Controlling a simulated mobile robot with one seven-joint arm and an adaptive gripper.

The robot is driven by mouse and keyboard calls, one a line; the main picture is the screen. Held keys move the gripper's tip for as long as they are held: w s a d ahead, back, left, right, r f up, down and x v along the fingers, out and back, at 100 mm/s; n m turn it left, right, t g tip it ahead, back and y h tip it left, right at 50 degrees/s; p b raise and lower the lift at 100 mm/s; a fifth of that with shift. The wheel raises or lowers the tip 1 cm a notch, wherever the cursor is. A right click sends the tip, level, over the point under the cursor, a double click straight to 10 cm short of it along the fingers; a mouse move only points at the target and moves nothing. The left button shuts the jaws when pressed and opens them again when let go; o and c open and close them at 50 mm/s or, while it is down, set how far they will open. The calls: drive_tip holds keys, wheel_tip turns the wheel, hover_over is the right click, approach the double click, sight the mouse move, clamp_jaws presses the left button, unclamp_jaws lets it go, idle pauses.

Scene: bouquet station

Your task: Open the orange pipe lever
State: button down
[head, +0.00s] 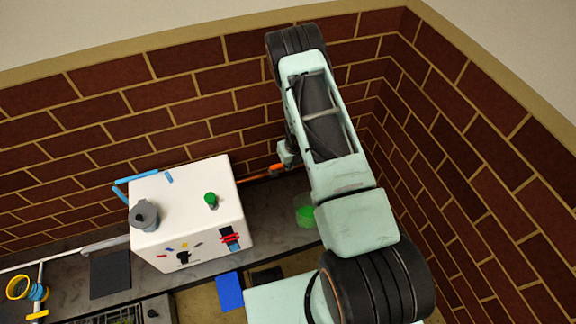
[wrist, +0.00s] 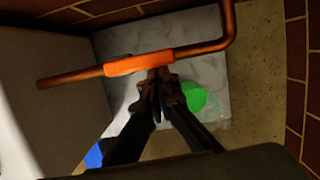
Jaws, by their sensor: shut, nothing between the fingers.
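The orange lever (wrist: 138,64) shows in the wrist view as a bright sleeve on a copper-brown pipe (wrist: 203,48). The pipe runs nearly level across the view and bends upward at the right. My gripper (wrist: 160,78) is shut and empty, its fingertips right at the lever's lower edge near its right end. I cannot tell whether they touch it. In the head view the lever (head: 277,167) is a small orange piece by the brick wall, just left of my gripper (head: 287,155), which is partly hidden by my arm.
A white box (head: 185,205) with a green knob (head: 210,199) and a grey cup-like piece (head: 144,214) stands left of the pipe. A round green object (head: 305,215) sits on the grey counter (head: 275,220) below. A brick wall (head: 225,110) closes the back and right.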

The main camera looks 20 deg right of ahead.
drive_tip(key=shift+r, duration=0.1)
drive_tip(key=v, duration=1.1)
drive_tip(key=shift+r, duration=0.35)
drive_tip(key=shift+s, duration=0.15)
